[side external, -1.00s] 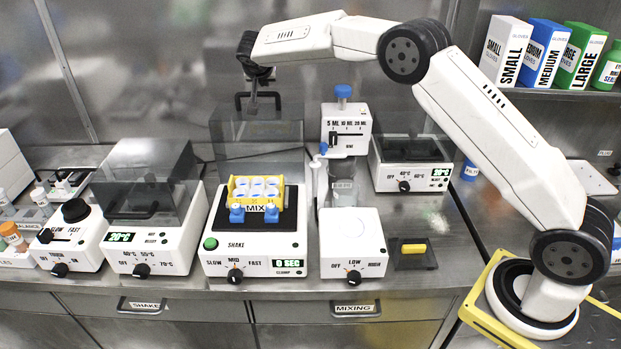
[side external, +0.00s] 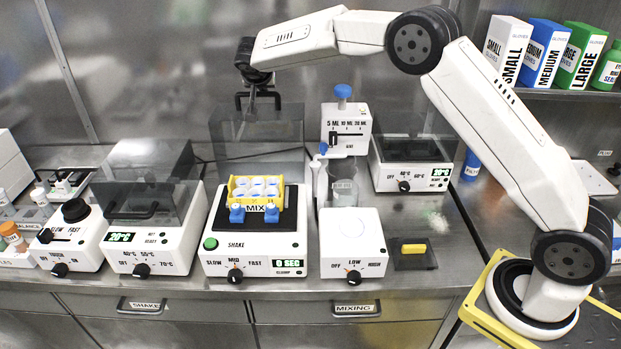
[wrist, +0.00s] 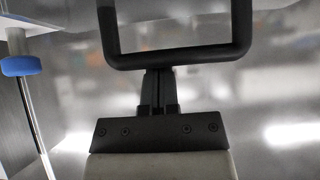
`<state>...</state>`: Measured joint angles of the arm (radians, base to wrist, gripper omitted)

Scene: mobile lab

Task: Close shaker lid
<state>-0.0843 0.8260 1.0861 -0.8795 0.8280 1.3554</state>
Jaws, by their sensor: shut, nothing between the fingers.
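The shaker (side external: 255,247) is a white box with a green button, a dial and a display reading 0 SEC. Its smoky see-through lid (side external: 225,140) stands raised and upright behind the platform. The lid's black loop handle (side external: 238,102) is at its top; it also shows large in the wrist view (wrist: 180,59). My gripper (side external: 251,112) is shut and empty at the handle. In the wrist view my shut fingers (wrist: 158,78) reach up to the handle's bar; I cannot tell whether they touch it.
A yellow rack (side external: 234,189) with several white-capped tubes and a MIX label sits on the shaker's platform. A heater with a smoky cover (side external: 150,190) stands close on the left. A dispenser (side external: 345,130) and a stirrer (side external: 352,245) stand close on the right.

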